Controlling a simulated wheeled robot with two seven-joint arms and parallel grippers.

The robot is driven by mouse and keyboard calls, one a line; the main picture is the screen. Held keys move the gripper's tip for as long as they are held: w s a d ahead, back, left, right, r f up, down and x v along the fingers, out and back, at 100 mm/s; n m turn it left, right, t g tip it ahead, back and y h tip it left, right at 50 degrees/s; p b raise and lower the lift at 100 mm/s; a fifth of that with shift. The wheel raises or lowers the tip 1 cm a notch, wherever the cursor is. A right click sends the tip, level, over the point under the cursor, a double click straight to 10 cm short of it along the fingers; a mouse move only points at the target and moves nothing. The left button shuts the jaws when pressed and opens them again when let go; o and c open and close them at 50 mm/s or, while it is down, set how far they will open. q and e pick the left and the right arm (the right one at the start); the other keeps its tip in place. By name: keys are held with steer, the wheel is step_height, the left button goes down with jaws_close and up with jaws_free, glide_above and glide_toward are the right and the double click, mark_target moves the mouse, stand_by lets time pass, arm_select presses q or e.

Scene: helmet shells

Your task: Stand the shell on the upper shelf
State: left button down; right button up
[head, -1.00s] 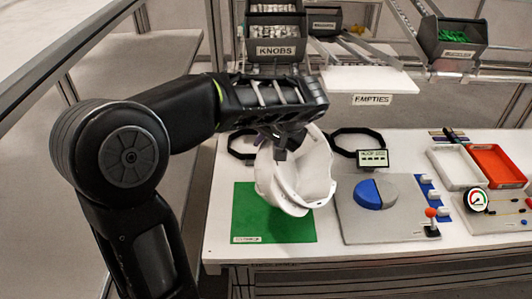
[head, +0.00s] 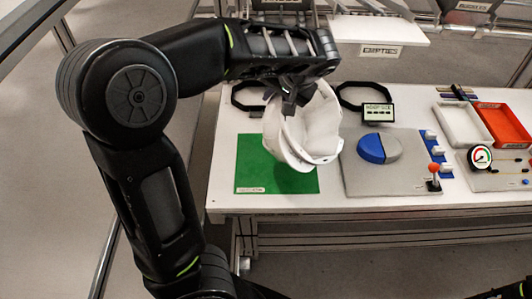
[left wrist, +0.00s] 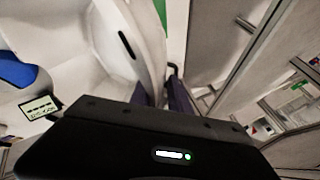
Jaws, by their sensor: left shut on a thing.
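The white helmet shell (head: 316,122) hangs tilted over the green mat (head: 235,172), with its hollow side partly facing the head camera. My left gripper (head: 286,98) reaches in from the left and is shut on the shell's upper left edge. In the left wrist view the shell (left wrist: 104,40) fills the upper left, its wall between the dark fingers (left wrist: 170,92). The fingertips are partly hidden. A white shelf board (head: 380,32) labelled EMPTIES is behind and above the table, with nothing seen on its visible part. My right gripper is out of view.
Two black ring stands (head: 362,87) are at the table's back edge. A grey plate with a blue-and-grey disc (head: 371,149), a small display (head: 378,112) and a red-knobbed lever (head: 433,169) are to the right. White (head: 463,125) and red (head: 507,125) trays lie farther right.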

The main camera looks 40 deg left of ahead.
arm_select(q)
steer(key=s+d+f, duration=0.1)
steer(key=d, duration=0.3)
steer(key=s+d+f+n+g, duration=0.1)
steer(key=d+f, duration=0.1)
steer(key=d, duration=0.2)
steer(key=s+d+f+n+b, duration=0.1)
steer(key=d, duration=0.3)
steer(key=shift+s+f, duration=0.2)
steer(key=shift+f, duration=0.2)
steer(key=shift+s+d+n+g+y, duration=0.35)
steer(key=shift+s+n+g, duration=0.15)
steer(key=shift+n, duration=0.2)
steer(key=shift+s+a+r+n+g, duration=0.2)
steer(key=shift+s+n+g, duration=0.1)
steer(key=shift+n, duration=0.3)
steer(key=shift+a+f, duration=0.1)
